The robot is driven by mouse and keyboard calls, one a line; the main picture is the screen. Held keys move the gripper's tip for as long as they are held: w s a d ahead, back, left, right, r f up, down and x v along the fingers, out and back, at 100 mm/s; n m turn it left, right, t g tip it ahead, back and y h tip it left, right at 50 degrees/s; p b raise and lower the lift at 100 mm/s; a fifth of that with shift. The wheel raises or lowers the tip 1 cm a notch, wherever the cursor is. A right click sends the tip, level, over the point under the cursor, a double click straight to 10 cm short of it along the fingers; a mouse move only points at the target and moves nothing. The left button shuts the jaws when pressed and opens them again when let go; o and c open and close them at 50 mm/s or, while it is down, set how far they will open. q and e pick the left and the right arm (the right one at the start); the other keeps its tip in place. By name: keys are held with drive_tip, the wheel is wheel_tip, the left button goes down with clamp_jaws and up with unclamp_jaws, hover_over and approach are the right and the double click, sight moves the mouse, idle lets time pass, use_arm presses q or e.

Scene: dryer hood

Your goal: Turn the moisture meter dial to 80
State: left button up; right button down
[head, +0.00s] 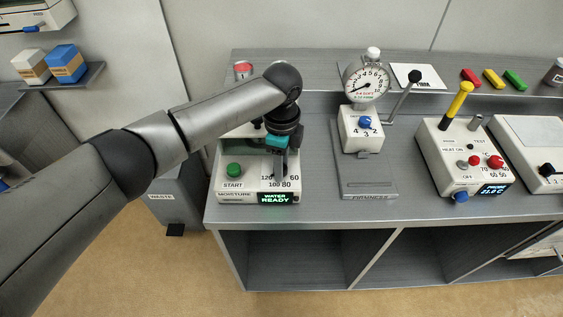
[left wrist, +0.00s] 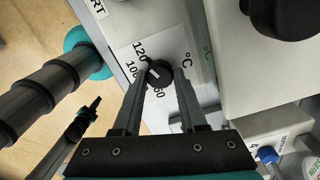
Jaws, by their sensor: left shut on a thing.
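The moisture meter (head: 234,190) is a pale box at the left end of the counter, with a green START button (head: 233,170) and a display reading WATER READY (head: 276,198). Its dial (left wrist: 160,73) is a round black knob with a light mark; I cannot tell exactly which number the mark points at. In the left wrist view 120, 100 and 60 show around the dial, and 80 is hidden by a finger. My left gripper (head: 279,168) reaches down from above, its fingers shut on the dial from both sides, also seen in the left wrist view (left wrist: 161,80).
The firmness tester (head: 361,138) stands to the right, and a switch box with a yellow lever (head: 460,155) beyond it. A waste bin (head: 178,200) is left of the counter. Part of my own body, possibly the right arm, shows small at the left wrist view's lower left.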

use_arm(q)
clamp_jaws()
